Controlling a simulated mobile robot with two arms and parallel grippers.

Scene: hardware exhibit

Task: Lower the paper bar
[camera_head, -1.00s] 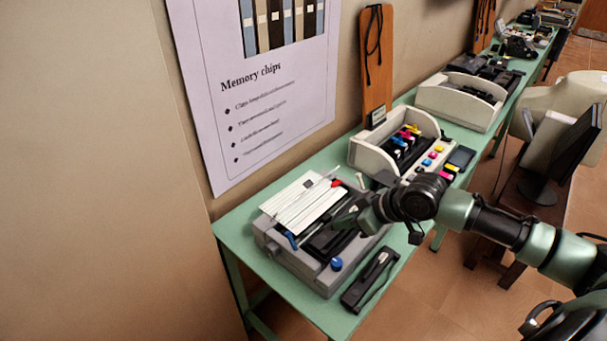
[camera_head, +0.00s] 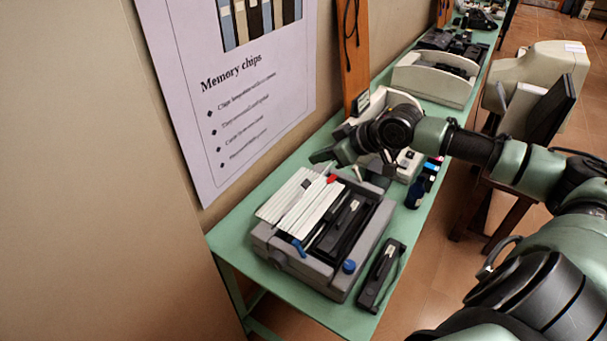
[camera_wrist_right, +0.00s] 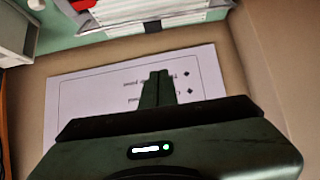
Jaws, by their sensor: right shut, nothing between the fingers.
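The grey printer (camera_head: 345,286) stands on the green table, with striped white paper (camera_head: 285,196) at its back. A thin bar (camera_head: 303,203) lies along the paper; whether it is raised or lowered is hard to tell. A red lever tip (camera_head: 332,179) and a blue lever (camera_head: 298,248) sit near the bar's ends. My right gripper (camera_head: 322,156) is shut and empty, behind and above the printer's far end, apart from it. In the right wrist view its closed fingers (camera_wrist_right: 157,88) point toward the wall poster, with the paper (camera_wrist_right: 150,14) at the top edge. My left gripper is out of view.
A black stapler-like device (camera_head: 381,275) lies at the printer's right, by the table edge. A beige tray (camera_head: 432,83) stands further back. The poster (camera_head: 235,100) and an orange board (camera_head: 355,50) are on the wall side. The table's near left corner is clear.

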